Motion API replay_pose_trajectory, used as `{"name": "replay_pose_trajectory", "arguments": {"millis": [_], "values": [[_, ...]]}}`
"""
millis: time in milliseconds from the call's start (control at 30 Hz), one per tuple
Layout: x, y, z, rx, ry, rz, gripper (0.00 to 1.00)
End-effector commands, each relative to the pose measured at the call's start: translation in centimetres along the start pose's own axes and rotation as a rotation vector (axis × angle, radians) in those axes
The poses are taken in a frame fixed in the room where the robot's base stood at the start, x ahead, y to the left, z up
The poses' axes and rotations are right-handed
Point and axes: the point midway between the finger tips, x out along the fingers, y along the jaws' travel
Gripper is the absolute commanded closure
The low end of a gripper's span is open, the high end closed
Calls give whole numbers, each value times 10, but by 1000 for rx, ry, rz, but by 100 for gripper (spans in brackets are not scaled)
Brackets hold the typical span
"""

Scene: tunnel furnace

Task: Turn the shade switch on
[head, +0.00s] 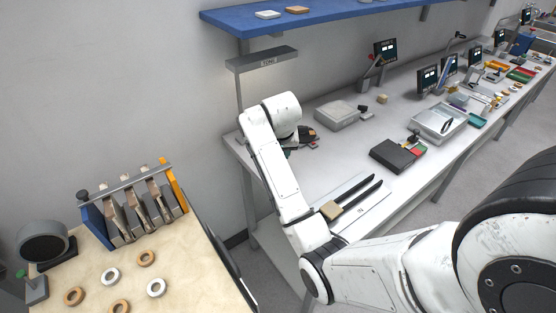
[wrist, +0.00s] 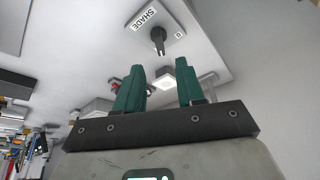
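The shade switch (wrist: 158,38) shows in the wrist view as a small dark lever or knob on a light plate. The plate carries a "SHADE" label (wrist: 145,17) and a "0" mark to the right of the switch. My gripper (wrist: 159,64) has two green fingers spread apart with nothing between them. The switch appears just beyond the fingertips, roughly in line with the gap; I see no contact. In the head view my arm reaches over the left end of the grey bench, and its white wrist covers most of the gripper and the switch.
A grey hood on a post (head: 262,59) stands behind my wrist, under a blue shelf (head: 330,18). A wooden table (head: 190,270) with rings is at left.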

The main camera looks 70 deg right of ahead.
Motion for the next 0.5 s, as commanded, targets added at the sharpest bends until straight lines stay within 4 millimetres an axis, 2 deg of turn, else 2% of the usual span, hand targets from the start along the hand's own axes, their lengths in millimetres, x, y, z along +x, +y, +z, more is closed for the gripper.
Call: {"name": "replay_pose_trajectory", "arguments": {"millis": [200,500], "values": [[-21,0,0,1,1,0,62],[-23,0,0,1,0,1,62]]}}
